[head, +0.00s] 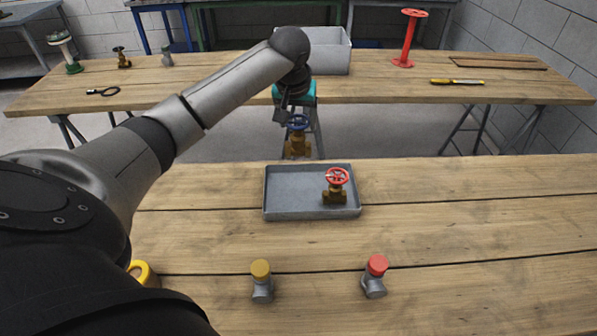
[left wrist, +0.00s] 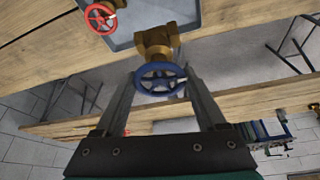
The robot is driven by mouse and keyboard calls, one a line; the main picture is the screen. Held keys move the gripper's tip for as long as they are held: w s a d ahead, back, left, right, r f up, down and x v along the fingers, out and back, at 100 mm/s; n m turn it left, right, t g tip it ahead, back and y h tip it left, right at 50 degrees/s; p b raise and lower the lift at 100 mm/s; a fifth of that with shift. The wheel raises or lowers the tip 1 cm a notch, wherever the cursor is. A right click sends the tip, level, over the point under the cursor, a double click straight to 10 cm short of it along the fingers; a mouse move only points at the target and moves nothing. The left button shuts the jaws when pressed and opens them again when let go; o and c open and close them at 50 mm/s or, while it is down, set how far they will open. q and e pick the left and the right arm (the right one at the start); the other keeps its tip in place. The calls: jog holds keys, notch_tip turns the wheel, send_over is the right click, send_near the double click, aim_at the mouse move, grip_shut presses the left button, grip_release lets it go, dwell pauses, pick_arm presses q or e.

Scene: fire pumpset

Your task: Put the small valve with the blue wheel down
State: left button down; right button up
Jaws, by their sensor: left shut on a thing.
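The small brass valve with the blue wheel (head: 298,145) hangs upright in my left gripper (head: 292,110). In the left wrist view the two fingers stand on either side of the blue wheel (left wrist: 160,79), with the brass body (left wrist: 157,42) beyond it. In the head view the valve appears just past the far edge of a grey tray (head: 285,208) on the near table. A brass valve with a red wheel (head: 336,186) stands in the right part of this tray; its left part is empty. My right gripper is out of view.
On the near table (head: 470,215) stand a grey fitting with a yellow cap (head: 261,281) and one with a red cap (head: 375,277). Across a gap, the far bench (head: 230,75) holds a grey bin (head: 328,52), a red stand (head: 408,40) and smaller items. The near table's right side is clear.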

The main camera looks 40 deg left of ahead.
aim_at(298, 154)
pick_arm(q)
notch_tip(298, 154, down, 10)
jog(key=shift+f+b, duration=0.15)
jog(key=shift+b, duration=0.65)
notch_tip(298, 154, down, 4)
jog(key=shift+f+b, duration=0.15)
jog(key=shift+b, duration=0.3)
jog(key=shift+f, duration=0.1)
grip_release()
jog(key=shift+f, duration=0.1)
jog(key=p+v, duration=0.2)
jog(key=v, duration=0.8)
jog(key=shift+s+d+r+p, duration=0.1)
jog(key=shift+s+r+p, duration=0.05)
jog(key=shift+r+p, duration=0.2)
jog(key=shift+v, duration=0.75)
